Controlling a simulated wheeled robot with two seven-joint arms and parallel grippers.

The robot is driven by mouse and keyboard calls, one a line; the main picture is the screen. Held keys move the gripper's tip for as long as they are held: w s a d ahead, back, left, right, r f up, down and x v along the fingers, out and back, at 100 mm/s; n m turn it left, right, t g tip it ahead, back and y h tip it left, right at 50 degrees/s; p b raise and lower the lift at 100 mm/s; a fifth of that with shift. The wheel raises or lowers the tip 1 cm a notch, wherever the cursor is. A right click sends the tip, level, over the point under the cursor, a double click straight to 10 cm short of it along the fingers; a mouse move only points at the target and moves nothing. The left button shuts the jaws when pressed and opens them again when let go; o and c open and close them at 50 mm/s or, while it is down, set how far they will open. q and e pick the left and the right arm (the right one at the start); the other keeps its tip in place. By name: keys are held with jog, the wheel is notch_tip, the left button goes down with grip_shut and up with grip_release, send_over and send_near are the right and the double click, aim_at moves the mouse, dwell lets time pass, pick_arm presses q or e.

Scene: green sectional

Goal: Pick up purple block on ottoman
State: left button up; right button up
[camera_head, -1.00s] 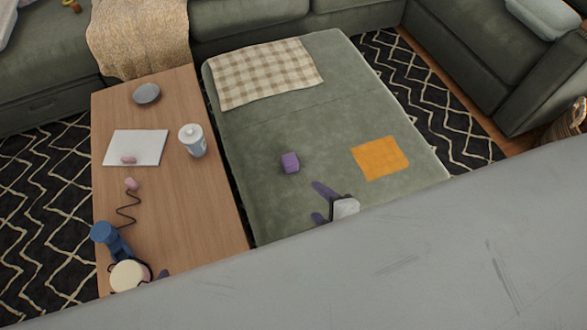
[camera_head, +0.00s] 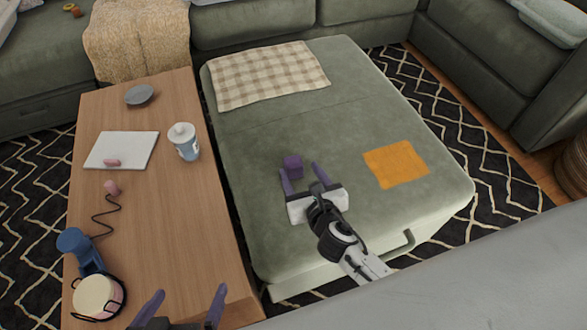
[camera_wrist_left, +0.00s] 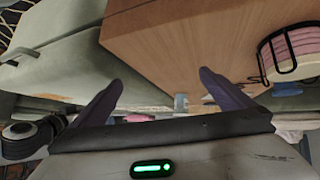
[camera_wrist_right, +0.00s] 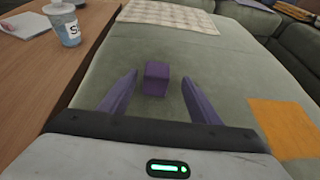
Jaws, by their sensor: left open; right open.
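The purple block (camera_head: 293,166) sits on the green ottoman (camera_head: 260,225), left of the orange cloth. In the right wrist view the block (camera_wrist_right: 156,79) is ahead of and between the open fingers. My right gripper (camera_head: 299,173) is open and empty, its fingertips close to the block in the head view; I cannot tell whether they touch it. In the right wrist view my right gripper (camera_wrist_right: 158,82) has its fingers on both sides, with the block just beyond. My left gripper (camera_head: 190,292) is open and empty over the table's near end; it also shows in its wrist view (camera_wrist_left: 160,78).
An orange cloth (camera_head: 396,164) and a checkered blanket (camera_head: 268,75) lie on the ottoman.

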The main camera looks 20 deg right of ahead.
aim_at(296, 168)
jog(key=x, duration=0.1)
jog(key=b+x, duration=0.1)
jog(key=x, duration=0.1)
jog(key=b+x, duration=0.1)
jog(key=shift+w+a+f, duration=0.15)
jog(key=shift+w+a, duration=0.05)
jog(key=shift+a, duration=0.05)
jog(key=shift+w+f, duration=0.15)
jog(key=shift+w, duration=0.3)
jog(key=c, duration=1.1)
